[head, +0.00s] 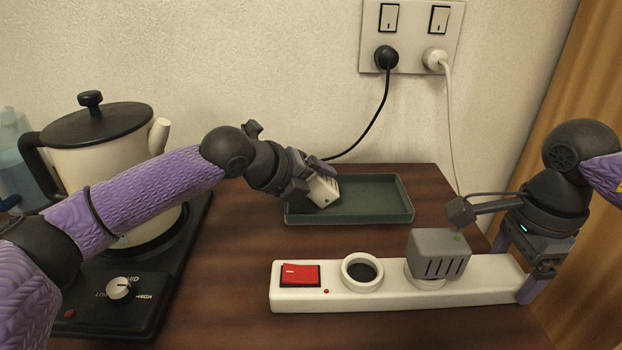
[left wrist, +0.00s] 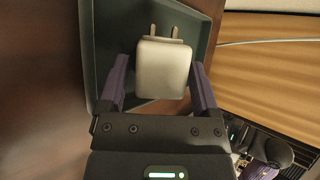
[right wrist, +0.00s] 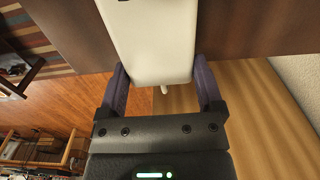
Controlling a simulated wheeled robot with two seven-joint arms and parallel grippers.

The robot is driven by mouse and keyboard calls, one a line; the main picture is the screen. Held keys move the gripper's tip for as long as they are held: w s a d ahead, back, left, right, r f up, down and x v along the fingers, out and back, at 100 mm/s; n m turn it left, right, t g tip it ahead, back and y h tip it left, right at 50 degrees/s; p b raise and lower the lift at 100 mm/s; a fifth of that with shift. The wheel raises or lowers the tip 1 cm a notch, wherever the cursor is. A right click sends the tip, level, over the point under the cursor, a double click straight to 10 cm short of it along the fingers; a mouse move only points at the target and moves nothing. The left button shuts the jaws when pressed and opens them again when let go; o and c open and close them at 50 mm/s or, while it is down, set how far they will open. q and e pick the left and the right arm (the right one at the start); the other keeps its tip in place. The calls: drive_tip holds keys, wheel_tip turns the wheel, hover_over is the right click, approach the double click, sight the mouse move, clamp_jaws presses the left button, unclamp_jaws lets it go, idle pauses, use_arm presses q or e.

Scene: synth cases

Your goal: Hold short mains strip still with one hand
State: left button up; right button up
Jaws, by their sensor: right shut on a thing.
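The short white mains strip (head: 390,295) lies on the table, with a red switch (head: 300,273), an empty round socket (head: 362,271) and a grey slotted adapter (head: 438,253) standing in another socket. My right gripper (head: 527,275) is shut on the strip's right end; the right wrist view shows the strip (right wrist: 150,45) between its fingers.
A cream kettle (head: 95,150) with a black lid stands on a black hotplate (head: 120,310) at the left. A wall plate (head: 410,35) holds a black and a white plug, whose cords hang down behind the table. Bare table lies between hotplate and strip.

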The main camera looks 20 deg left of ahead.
use_arm(q)
drive_tip(key=shift+o, duration=0.9)
drive_tip(key=v, duration=1.2)
use_arm(e)
drive_tip(key=o, duration=1.2)
drive_tip(key=shift+c, duration=0.2)
wheel_tip(320, 180, up, 12)
use_arm(q)
wheel_tip(320, 180, up, 18)
drive_tip(key=s+t+p, duration=0.1)
drive_tip(key=s+p, duration=0.1)
drive_tip(key=p, duration=1.2)
use_arm(e)
wheel_tip(320, 180, up, 10)
